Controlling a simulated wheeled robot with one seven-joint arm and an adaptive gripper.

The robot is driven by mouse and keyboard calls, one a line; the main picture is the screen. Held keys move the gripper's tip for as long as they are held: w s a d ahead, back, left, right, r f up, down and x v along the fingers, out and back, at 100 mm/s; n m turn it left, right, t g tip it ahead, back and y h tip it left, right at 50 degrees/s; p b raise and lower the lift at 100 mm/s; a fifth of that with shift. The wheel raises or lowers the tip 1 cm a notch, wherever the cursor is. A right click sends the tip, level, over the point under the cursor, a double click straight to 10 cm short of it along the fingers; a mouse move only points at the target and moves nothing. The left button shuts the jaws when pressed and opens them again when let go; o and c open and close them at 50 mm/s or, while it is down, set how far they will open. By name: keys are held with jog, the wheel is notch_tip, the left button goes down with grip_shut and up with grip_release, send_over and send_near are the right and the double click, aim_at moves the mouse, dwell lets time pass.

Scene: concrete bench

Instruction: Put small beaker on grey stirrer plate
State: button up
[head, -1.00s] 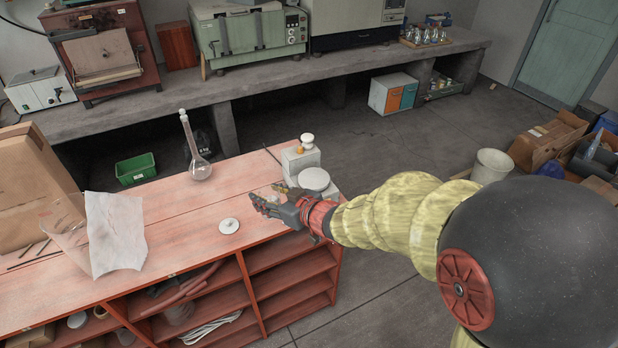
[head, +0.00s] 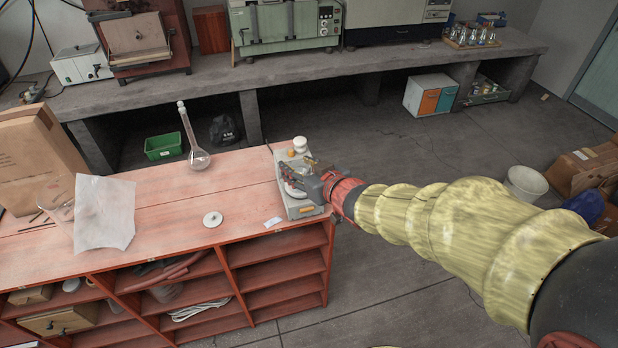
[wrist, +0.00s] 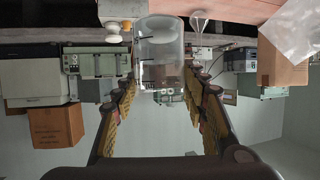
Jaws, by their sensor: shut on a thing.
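The small beaker (wrist: 160,50) is clear glass with dark markings. In the wrist view it sits between the two fingers of my gripper (wrist: 163,92), which is shut on it. In the head view my gripper (head: 308,182) is over the grey stirrer plate (head: 302,211) at the right end of the red bench. The gripper hides much of the plate's top and most of the beaker there. I cannot tell whether the beaker touches the plate.
A tall-necked flask (head: 198,158) stands at the back of the red bench (head: 160,215). A white disc (head: 212,219) and a pale card (head: 272,222) lie left of the plate. A crumpled sheet (head: 104,212) lies farther left.

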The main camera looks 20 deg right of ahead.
jog(key=shift+w+d+f+b, duration=0.6)
jog(key=shift+w+f+b, duration=0.2)
jog(key=shift+w+f, duration=1.4)
jog(key=shift+w+d+f+b, duration=0.6)
jog(key=shift+w+f+b, duration=0.25)
jog(key=shift+w+f, duration=1.3)
jog(key=shift+w+d+f+b, duration=0.6)
jog(key=shift+w+f+b, duration=0.2)
jog(key=shift+w+f, duration=1.4)
jog(key=shift+f, duration=0.1)
jog(key=o, duration=1.2)
jog(key=shift+o, duration=0.4)
